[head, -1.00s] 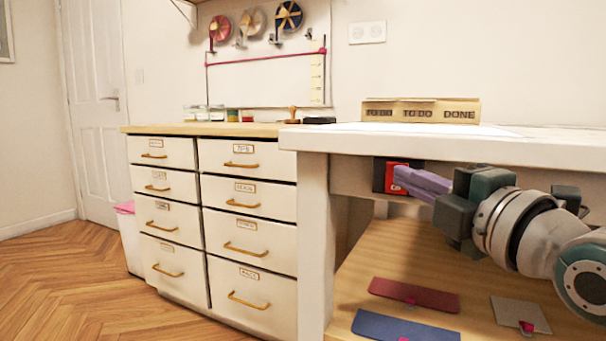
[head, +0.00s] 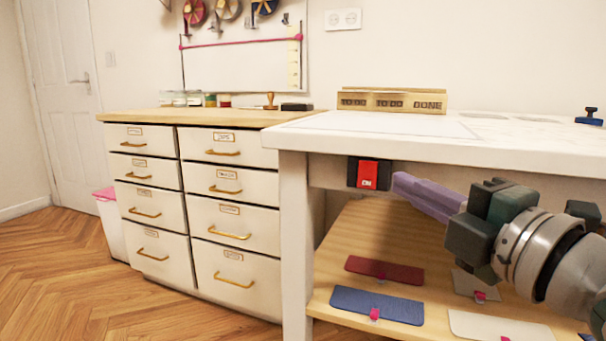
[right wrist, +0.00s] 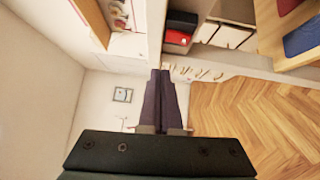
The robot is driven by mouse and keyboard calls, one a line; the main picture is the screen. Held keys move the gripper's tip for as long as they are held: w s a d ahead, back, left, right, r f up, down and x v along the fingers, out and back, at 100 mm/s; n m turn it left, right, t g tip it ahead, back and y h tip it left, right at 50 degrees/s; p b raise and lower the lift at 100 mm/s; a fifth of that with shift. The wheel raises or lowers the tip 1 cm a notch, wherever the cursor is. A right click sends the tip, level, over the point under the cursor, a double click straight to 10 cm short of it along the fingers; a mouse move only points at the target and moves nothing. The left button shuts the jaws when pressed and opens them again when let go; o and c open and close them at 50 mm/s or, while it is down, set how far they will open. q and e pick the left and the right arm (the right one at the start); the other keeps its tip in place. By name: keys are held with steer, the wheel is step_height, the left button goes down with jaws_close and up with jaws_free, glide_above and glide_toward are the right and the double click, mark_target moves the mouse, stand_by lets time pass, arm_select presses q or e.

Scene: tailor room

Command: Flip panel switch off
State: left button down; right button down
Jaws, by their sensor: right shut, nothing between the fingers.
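The panel switch (head: 368,174) is a black box with a red rocker, mounted under the front edge of the white worktable. White letters "ON" show on the rocker's lower part. My right gripper (head: 400,183) has long purple fingers, shut and empty. Its tips are just right of the switch in the head view. In the right wrist view the switch (right wrist: 178,32) lies beyond the fingertips (right wrist: 160,72), with a gap in the picture. My left gripper is not in view.
The white worktable (head: 400,147) overhangs a wooden lower shelf (head: 375,225) holding red, blue and pale flat pieces. A table leg (head: 296,240) stands left of the switch. A drawer cabinet (head: 200,200) is farther left. The floor in front of the cabinet is clear.

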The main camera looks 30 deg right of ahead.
steer(key=s, duration=0.3)
steer(key=shift+s+a, duration=0.25)
steer(key=shift+s, duration=0.1)
steer(key=s+a+r+m+g+p, duration=0.45)
steer(key=r+p, duration=0.25)
steer(key=p, duration=0.6)
steer(key=s+a+r+m+g+y+p, duration=0.1)
steer(key=s+a+r+m+g+p, duration=0.2)
steer(key=s+r+m+g+p, duration=0.7)
steer(key=s+a+r+m+p, duration=0.1)
steer(key=a+r+p, duration=0.35)
steer(key=p, duration=1.15)
step_height(320, 180, up, 37)
steer(key=d+p, duration=0.1)
steer(key=p, duration=3.5)
steer(key=shift+s+f, duration=0.15)
steer(key=shift+s, duration=0.25)
steer(key=shift+g, duration=0.25)
